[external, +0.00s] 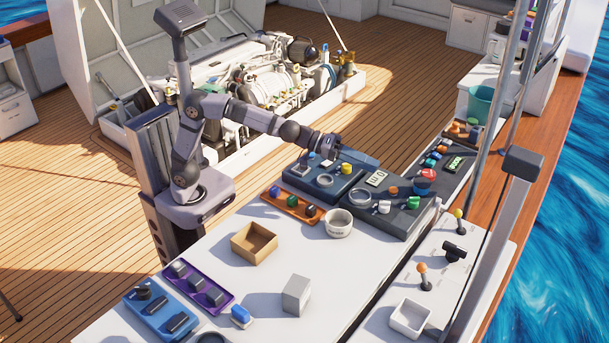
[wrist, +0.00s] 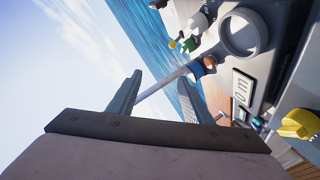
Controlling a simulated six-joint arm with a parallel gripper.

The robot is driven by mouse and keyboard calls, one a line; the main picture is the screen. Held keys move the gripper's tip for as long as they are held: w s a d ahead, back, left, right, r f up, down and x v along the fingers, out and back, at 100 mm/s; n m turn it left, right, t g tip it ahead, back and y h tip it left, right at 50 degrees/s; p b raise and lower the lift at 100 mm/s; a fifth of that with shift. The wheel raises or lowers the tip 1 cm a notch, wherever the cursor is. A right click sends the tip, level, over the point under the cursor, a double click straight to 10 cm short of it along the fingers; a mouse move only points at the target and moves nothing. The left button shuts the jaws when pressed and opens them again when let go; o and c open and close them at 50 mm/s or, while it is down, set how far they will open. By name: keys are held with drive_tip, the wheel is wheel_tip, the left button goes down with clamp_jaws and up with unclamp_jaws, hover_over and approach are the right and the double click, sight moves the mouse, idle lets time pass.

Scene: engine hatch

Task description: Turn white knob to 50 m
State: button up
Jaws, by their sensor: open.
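A white knob (external: 384,207) sits on the dark panel (external: 405,222) at the right end of the table. In the wrist view a pale knob (wrist: 198,22), apparently this one, shows near the top. A display (external: 377,179) on the panel seems to read 0 m; it also shows, turned sideways, in the wrist view (wrist: 243,87). My gripper (external: 372,160) is above the far side of the panels, apart from the white knob. In the wrist view its two fingers (wrist: 160,78) are spread with nothing held between them.
A grey ring (external: 360,198), a green knob (external: 413,202) and an orange knob (external: 393,190) sit close to the white knob. A blue panel (external: 322,182) with a yellow knob (external: 346,168) is left of it. A white cup (external: 339,224) stands in front.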

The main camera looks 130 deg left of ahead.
drive_tip(key=f+n, duration=0.1)
drive_tip(key=n, duration=0.5)
drive_tip(key=s+f+n+g, duration=0.1)
drive_tip(key=n, duration=0.5)
drive_tip(key=f+n, duration=0.1)
drive_tip(key=n, duration=0.5)
drive_tip(key=shift+s+a+f+g, duration=0.1)
drive_tip(key=shift+s+f+g, duration=0.1)
drive_tip(key=shift+f+g, duration=0.1)
drive_tip(key=n, duration=0.1)
drive_tip(key=d+n+h, duration=0.1)
drive_tip(key=n, duration=0.1)
drive_tip(key=shift+w+d, duration=0.2)
drive_tip(key=d+n, duration=0.1)
drive_tip(key=n, duration=0.2)
drive_tip(key=shift+w+d+f+h, duration=0.2)
drive_tip(key=shift+w+d+h, duration=0.15)
drive_tip(key=shift+d+h, duration=0.05)
approach(378, 208)
drive_tip(key=shift+w+a+r, duration=0.1)
drive_tip(key=shift+w+r, duration=0.25)
drive_tip(key=shift+w, duration=0.2)
drive_tip(key=shift+w+a+r, duration=0.15)
drive_tip(key=shift+w+r, duration=0.15)
drive_tip(key=shift+w, duration=0.3)
drive_tip(key=shift+r+p+x, duration=0.2)
drive_tip(key=shift+p+x, duration=0.2)
drive_tip(key=shift+x, duration=3.25)
